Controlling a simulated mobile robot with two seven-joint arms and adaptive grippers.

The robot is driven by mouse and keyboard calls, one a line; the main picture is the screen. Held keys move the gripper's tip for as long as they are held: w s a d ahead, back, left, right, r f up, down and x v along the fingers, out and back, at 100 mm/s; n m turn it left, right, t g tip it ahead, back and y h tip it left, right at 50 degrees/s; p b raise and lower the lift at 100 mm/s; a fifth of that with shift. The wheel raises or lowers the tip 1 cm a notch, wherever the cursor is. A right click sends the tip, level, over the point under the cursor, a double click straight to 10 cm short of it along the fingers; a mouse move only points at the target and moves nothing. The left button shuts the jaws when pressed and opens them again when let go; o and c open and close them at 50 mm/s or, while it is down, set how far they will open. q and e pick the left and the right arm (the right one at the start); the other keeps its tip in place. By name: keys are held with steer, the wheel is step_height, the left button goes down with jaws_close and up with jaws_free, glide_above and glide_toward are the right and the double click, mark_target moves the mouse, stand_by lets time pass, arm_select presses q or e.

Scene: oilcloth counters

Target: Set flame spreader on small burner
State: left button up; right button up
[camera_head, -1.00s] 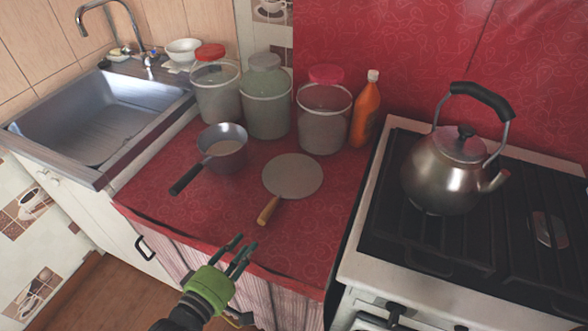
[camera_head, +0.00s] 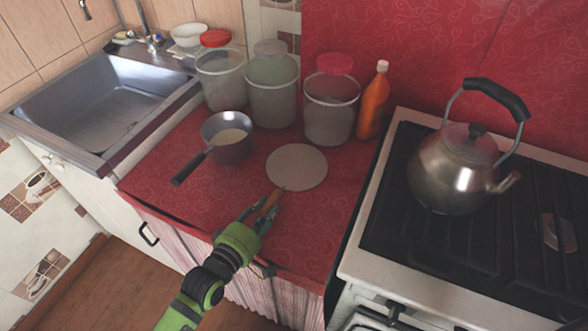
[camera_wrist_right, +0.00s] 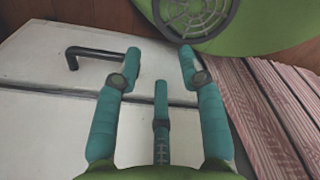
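The flame spreader is a flat grey disc (camera_head: 297,167) with a short wooden handle, lying on the red counter (camera_head: 335,235) right of the saucepan. My left gripper (camera_head: 265,206) is at the handle, its fingers on either side of it; whether they are closed on it is too small to tell. The stove (camera_head: 400,235) stands to the right under dark grates; I cannot make out which burner is the small one. My right gripper (camera_wrist_right: 160,78) shows only in the right wrist view, fingers apart and empty, in front of a white cabinet door.
A metal kettle (camera_head: 450,170) stands on the stove's left part. A small shiny piece (camera_head: 557,232) shows at the grates on the right. A saucepan (camera_head: 227,140), several lidded jars (camera_head: 330,115) and an orange bottle (camera_head: 373,105) stand on the counter. The sink (camera_head: 90,105) is at left.

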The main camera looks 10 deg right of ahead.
arm_select(q)
jaws_close()
steer(key=shift+w, duration=0.1)
steer(key=shift+r, duration=0.1)
